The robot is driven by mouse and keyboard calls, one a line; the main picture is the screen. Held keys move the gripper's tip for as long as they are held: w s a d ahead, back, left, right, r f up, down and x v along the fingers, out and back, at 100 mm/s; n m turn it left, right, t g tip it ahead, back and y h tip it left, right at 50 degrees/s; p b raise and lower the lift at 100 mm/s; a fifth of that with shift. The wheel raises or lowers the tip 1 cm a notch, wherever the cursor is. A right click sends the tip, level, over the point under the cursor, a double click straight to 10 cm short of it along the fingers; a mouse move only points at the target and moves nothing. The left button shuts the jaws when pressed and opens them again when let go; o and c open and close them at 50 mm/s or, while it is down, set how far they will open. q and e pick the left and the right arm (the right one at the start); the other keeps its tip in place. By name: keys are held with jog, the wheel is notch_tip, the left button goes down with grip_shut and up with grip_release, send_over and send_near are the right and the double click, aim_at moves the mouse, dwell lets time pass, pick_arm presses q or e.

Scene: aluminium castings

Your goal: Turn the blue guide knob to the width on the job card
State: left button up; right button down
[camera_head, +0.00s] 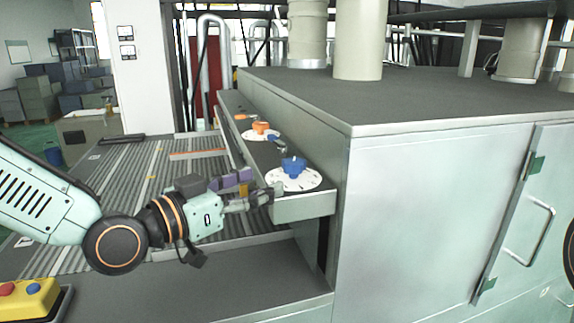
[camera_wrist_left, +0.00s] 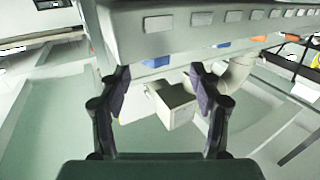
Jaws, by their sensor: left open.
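The blue guide knob (camera_head: 293,166) stands on a round white dial (camera_head: 312,180) with dark marks, at the near end of a narrow grey ledge. My left gripper (camera_head: 261,183) is open just left of the dial, its fingers pointing right toward the knob and apart from it. In the left wrist view my open left gripper (camera_wrist_left: 160,75) has purple pads with nothing between them. A blue patch (camera_wrist_left: 155,62) shows beyond the fingertips there; I cannot tell whether it is the knob. I cannot make out which card is the job card. My right gripper is out of view.
An orange knob (camera_head: 260,127) on a second dial sits farther along the ledge. A ribbed conveyor (camera_head: 110,190) lies left of it. A large grey cabinet (camera_head: 430,200) blocks the right. A yellow button box (camera_head: 28,300) is at the lower left.

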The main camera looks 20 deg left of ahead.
aim_at(286, 173)
pick_arm(q)
jog(key=shift+x, duration=1.4)
jog(key=shift+w+d+r, duration=0.15)
jog(key=shift+w+d, duration=0.1)
jog(key=shift+d, duration=0.3)
jog(key=shift+w+d+r, duration=0.15)
jog(key=shift+w+d, duration=0.15)
jog(key=shift+d, duration=0.25)
jog(key=w, duration=0.2)
jog(key=shift+w+f, duration=0.25)
jog(key=shift+w, duration=0.1)
jog(key=shift+w+d, duration=0.15)
jog(key=shift+w, duration=0.15)
jog(key=shift+w+d, duration=0.1)
jog(key=shift+d, duration=0.15)
jog(key=shift+d+r, duration=0.1)
jog(key=shift+d, duration=0.1)
jog(key=shift+s+r, duration=0.15)
jog(key=shift+s, duration=0.2)
jog(key=shift+w+a, duration=0.15)
jog(key=shift+a, duration=0.1)
jog(key=shift+c, duration=0.7)
jog(key=shift+w+f, duration=0.25)
jog(key=shift+c, duration=1.4)
jog(key=shift+s+d+r, duration=0.1)
jog(key=shift+s+d, duration=0.05)
jog(key=shift+d, duration=0.1)
jog(key=c, duration=0.3)
jog(key=shift+a, duration=0.15)
jog(key=c, duration=0.5)
